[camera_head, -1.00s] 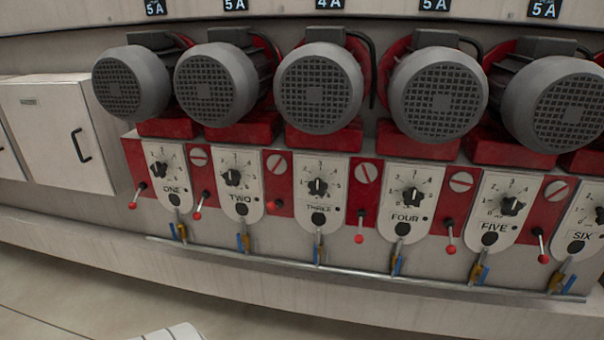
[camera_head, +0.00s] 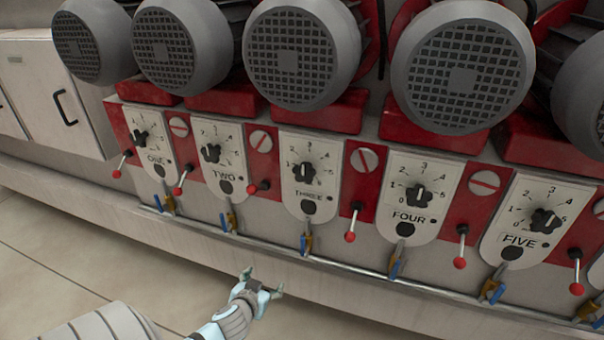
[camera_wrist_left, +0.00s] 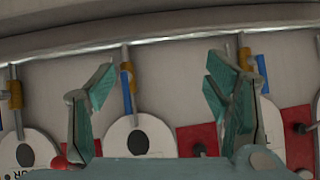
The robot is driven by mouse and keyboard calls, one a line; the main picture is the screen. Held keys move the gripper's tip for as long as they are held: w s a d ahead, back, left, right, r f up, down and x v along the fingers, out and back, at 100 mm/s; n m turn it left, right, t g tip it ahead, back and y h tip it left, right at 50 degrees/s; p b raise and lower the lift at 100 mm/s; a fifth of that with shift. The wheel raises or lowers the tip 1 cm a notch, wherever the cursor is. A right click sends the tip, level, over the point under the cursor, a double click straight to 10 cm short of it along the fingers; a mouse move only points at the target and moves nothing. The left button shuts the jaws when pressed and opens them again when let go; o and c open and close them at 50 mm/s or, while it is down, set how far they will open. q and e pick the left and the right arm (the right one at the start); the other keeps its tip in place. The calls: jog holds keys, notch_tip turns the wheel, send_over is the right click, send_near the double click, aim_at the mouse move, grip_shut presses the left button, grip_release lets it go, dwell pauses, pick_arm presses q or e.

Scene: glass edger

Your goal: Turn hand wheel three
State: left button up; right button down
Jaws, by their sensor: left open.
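Hand wheel three (camera_head: 303,172) is a black lobed knob on a white dial plate (camera_head: 321,185) labelled THREE, in the middle of the head view. My left gripper (camera_head: 262,280) is open and empty, below the plates and below the pipe, short of the machine front and touching nothing. In the left wrist view, its two teal fingers (camera_wrist_left: 165,95) stand wide apart, with a white plate and its black round knob (camera_wrist_left: 138,142) behind the gap. That plate's label is hidden there. My right gripper is not in view.
Similar dials stand on both sides, including wheel two (camera_head: 210,153) and wheel four (camera_head: 418,195). A red-tipped lever (camera_head: 352,225) sits right of plate three. Blue-handled valves (camera_head: 305,240) hang along a metal pipe (camera_head: 345,264). Grey motors (camera_head: 300,55) overhang the dials.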

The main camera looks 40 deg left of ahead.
pick_arm(q)
jog(key=w+r+n+t, duration=0.1)
jog(key=w+r+t, duration=0.25)
jog(key=r, duration=0.85)
jog(key=n+t+y, duration=0.1)
jog(key=n+t, duration=0.1)
jog(key=t, duration=0.2)
send_near(302, 173)
jog(key=shift+g, duration=0.25)
jog(key=x, duration=1)
jog(key=shift+d+r+p, duration=0.1)
jog(key=shift+r+p, duration=0.15)
jog(key=shift+p, duration=0.15)
jog(key=shift+w, duration=0.3)
jog(key=c, duration=1.1)
